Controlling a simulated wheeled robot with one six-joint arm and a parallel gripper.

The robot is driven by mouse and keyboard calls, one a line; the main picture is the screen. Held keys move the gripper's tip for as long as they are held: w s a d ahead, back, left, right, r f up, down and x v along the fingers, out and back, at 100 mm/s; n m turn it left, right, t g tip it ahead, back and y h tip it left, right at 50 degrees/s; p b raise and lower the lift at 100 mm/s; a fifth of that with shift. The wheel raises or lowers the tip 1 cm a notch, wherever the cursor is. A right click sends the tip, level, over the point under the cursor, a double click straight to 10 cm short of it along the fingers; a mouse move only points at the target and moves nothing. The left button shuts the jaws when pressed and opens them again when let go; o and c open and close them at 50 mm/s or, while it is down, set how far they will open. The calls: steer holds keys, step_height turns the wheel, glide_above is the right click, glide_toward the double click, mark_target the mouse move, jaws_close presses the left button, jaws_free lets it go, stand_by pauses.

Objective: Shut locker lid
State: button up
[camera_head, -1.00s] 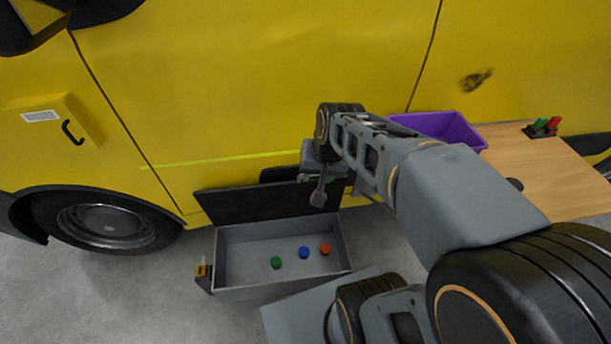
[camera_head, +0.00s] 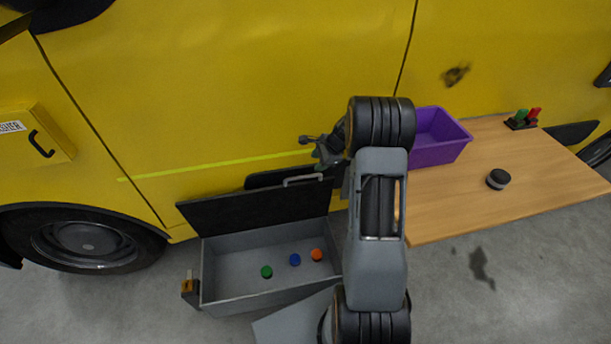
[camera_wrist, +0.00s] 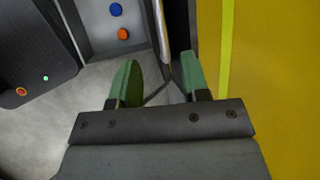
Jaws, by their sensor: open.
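The locker (camera_head: 222,262) is a grey open-topped box low against the yellow vehicle. Its dark lid (camera_head: 225,212) stands raised at the back, with a pale bar handle (camera_head: 303,180) near its upper right. My gripper (camera_head: 318,148) is above the lid's right end, close to the vehicle's side, apart from the handle in the head view. In the wrist view my gripper (camera_wrist: 160,78) has its green-padded fingers spread with nothing between them. Beyond the fingers, the locker interior (camera_wrist: 85,40) and a pale strip, handle or lid edge unclear, show.
Green (camera_head: 267,272), blue (camera_head: 295,260) and orange (camera_head: 317,255) discs lie in the locker. A wooden table (camera_head: 450,205) at right bears a purple bin (camera_head: 437,150), a dark round puck (camera_head: 498,179) and a rack with green and red items (camera_head: 522,120).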

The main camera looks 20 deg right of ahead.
mark_target(304, 176)
steer(key=x, duration=1)
steer(key=shift+a+f, duration=0.1)
steer(key=shift+f, duration=0.15)
jaws_close()
